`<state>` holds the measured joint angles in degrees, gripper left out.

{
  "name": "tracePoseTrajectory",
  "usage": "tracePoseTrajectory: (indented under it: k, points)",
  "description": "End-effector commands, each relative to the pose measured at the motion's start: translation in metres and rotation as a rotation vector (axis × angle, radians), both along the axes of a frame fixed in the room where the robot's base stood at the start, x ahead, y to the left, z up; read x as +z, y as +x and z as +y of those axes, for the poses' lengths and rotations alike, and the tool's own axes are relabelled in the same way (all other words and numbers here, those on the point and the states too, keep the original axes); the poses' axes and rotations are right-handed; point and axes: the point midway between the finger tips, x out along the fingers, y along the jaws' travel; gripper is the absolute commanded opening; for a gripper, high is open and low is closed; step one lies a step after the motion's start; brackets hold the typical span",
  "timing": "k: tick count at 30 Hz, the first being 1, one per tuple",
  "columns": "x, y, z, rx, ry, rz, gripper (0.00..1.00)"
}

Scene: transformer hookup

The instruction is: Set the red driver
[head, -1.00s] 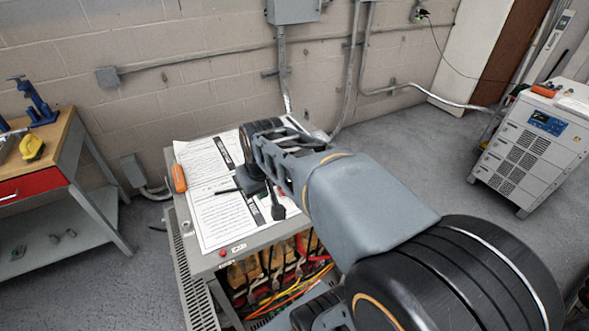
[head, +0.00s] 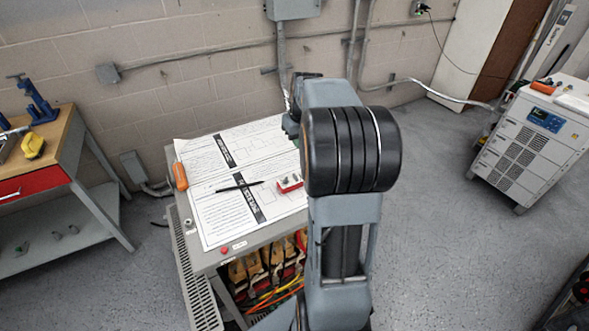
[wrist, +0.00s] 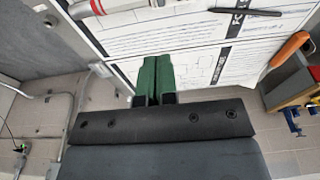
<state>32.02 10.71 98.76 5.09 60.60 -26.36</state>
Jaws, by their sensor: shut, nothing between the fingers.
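A small red piece with a grey-white top (head: 289,183) lies on the papers on the cabinet top (head: 262,240). It may be the red driver; its shape is too small to tell. In the wrist view a red and grey piece (wrist: 97,6) shows at the top left edge, partly cut off. My gripper (wrist: 154,80) has green fingers pressed together with nothing between them, above the cabinet's edge and apart from the red piece. In the head view only a bit of it (head: 291,122) shows behind my arm.
Papers (head: 215,165) cover the cabinet top, with a black pen (head: 239,187) on them. An orange-handled tool (head: 180,176) sits at the left edge. Cables hang in the open cabinet front (head: 270,275). A workbench (head: 60,150) stands left, a white unit (head: 530,145) right.

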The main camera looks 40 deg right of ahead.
Motion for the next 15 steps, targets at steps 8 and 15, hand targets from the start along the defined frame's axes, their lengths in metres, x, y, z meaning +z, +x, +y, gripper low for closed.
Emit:
tracePoseTrajectory:
  k: [8,15]
  points:
    - [-0.033,0.006,0.000,0.000,0.003,0.005,0.00]
    - [-0.079,0.014,-0.001,0.001,0.004,0.005,0.00]
